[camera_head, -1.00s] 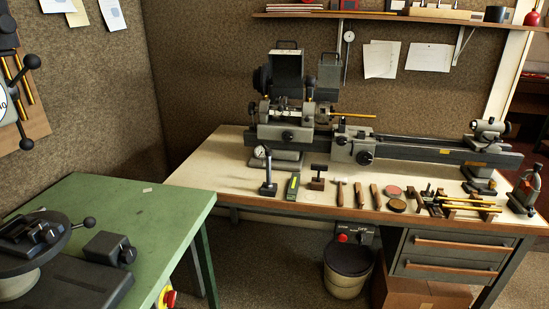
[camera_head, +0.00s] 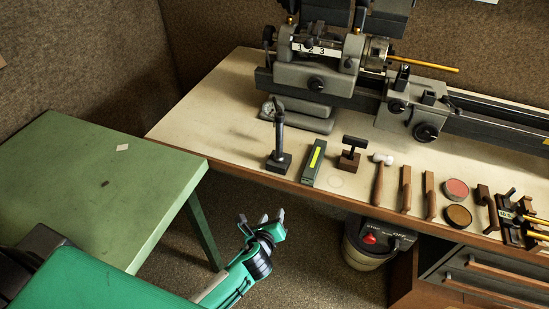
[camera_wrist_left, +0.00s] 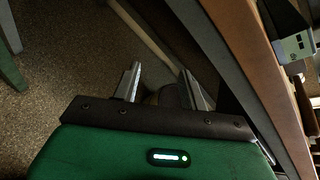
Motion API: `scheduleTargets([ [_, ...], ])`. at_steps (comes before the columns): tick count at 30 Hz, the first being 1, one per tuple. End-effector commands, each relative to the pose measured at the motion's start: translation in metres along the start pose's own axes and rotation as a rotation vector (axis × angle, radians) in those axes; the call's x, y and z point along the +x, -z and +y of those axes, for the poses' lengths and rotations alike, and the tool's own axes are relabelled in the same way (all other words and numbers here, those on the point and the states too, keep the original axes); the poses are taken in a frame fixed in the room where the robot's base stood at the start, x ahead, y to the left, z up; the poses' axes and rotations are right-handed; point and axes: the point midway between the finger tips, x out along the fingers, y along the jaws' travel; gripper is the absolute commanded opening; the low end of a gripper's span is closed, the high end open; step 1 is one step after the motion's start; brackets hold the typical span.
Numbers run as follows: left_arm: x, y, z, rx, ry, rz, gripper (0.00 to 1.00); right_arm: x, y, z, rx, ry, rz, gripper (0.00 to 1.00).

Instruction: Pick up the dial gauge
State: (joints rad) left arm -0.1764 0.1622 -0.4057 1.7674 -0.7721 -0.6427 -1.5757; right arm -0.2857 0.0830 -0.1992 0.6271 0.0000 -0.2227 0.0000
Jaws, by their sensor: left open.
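The dial gauge (camera_head: 267,110) shows a small round face beside a dark post on a black block base. It stands upright near the front edge of the cream bench top (camera_head: 205,108), left of a green block with a yellow stripe. My left gripper (camera_head: 262,217) is open and empty, in front of the bench and apart from the gauge. In the left wrist view its two fingers (camera_wrist_left: 161,70) are spread with nothing held between them. The gauge cannot be made out there. My right gripper is not in view.
The striped green block (camera_head: 313,163), a dark T-handled tool (camera_head: 352,153) and a hammer (camera_head: 379,178) stand or lie right of the gauge. A lathe (camera_head: 318,84) is behind. A green table (camera_head: 90,185) is at left. A bin (camera_head: 365,252) stands below the bench.

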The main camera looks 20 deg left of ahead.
Motion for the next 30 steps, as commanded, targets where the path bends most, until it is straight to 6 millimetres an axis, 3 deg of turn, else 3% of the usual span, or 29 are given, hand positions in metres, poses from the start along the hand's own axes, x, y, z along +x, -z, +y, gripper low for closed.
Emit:
scheduleTargets([
  [1,-0.012,-0.033,-0.027,0.105,0.04,-0.075,0.44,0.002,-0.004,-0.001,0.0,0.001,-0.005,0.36],
  [3,-0.032,-0.071,-0.057,0.245,0.068,-0.172,0.44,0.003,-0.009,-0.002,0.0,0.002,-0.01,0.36],
  [6,-0.059,-0.117,-0.087,0.398,0.08,-0.294,0.44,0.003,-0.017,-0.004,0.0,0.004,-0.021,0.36],
  [9,-0.082,-0.146,-0.105,0.497,0.074,-0.379,0.44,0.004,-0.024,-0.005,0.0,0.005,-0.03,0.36],
  [12,-0.094,-0.163,-0.113,0.55,0.064,-0.426,0.44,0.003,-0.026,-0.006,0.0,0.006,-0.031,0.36],
  [15,-0.092,-0.172,-0.118,0.57,0.06,-0.445,0.44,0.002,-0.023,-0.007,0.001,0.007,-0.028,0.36],
  [24,-0.041,-0.195,-0.129,0.57,0.06,-0.443,0.44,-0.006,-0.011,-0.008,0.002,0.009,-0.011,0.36],
  [30,-0.022,-0.201,-0.131,0.569,0.061,-0.442,0.44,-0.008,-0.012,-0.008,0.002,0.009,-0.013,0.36],
])
